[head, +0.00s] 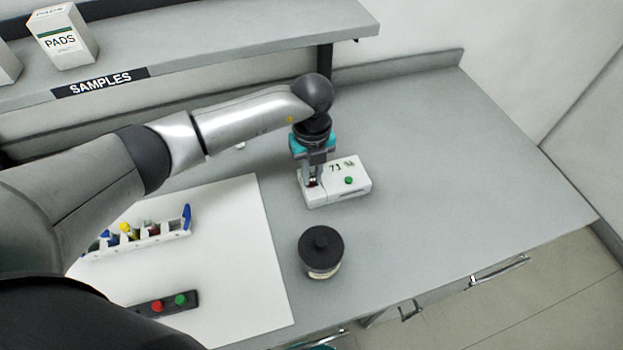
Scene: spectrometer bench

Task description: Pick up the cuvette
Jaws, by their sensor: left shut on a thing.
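My left gripper (312,182) points down at the left end of the small white spectrometer (352,186). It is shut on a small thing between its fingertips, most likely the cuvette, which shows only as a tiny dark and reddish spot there. The fingers hide most of it, and I cannot tell whether it sits in the spectrometer's well or just above it. The spectrometer has a green button and dark marks reading about "71" on top. My right gripper is not in view.
A white rack (150,240) with several coloured items stands on a white mat (245,290). A button box (165,304) with red and green buttons lies in front. A black-lidded jar (321,252) stands near the bench's front edge. A shelf (210,55) holds a PADS box (64,38). The bench's right side is clear.

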